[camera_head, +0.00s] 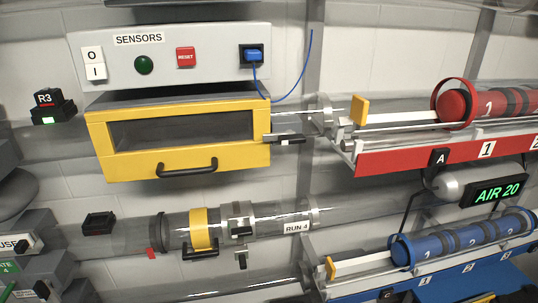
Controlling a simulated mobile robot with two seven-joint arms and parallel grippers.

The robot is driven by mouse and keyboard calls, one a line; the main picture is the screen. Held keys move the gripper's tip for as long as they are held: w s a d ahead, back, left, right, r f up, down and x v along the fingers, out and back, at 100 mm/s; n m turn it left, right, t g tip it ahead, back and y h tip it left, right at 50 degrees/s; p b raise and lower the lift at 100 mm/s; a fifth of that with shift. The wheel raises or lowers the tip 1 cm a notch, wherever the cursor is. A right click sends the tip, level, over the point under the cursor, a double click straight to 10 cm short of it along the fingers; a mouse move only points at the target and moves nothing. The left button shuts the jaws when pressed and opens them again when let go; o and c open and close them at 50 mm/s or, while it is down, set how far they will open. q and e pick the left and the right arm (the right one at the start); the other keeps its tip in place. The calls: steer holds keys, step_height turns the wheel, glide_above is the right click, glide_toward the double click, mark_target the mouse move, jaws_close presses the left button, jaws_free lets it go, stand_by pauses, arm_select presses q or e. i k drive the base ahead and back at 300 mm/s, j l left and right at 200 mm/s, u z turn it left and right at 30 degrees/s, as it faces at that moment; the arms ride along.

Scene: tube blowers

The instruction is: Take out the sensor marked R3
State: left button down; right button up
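The sensor marked R3 (48,107) is a small black unit at the upper left, with a white "R3" and a red line on its face. A small green light shows at its base. It sits at a clear horizontal tube, left of the yellow-framed drawer or box (180,178). Whether it is latched in place cannot be told. I cannot make out either of my grippers in the head view.
Above the yellow box is a grey SENSORS panel (212,60) with an O/I switch, green lamp, red RESET button and blue plug with cable. A black holder (98,223) sits lower left. Red (400,160) and blue (430,283) canister racks stand at right.

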mark_target(48, 96)
steer(key=u, duration=1.25)
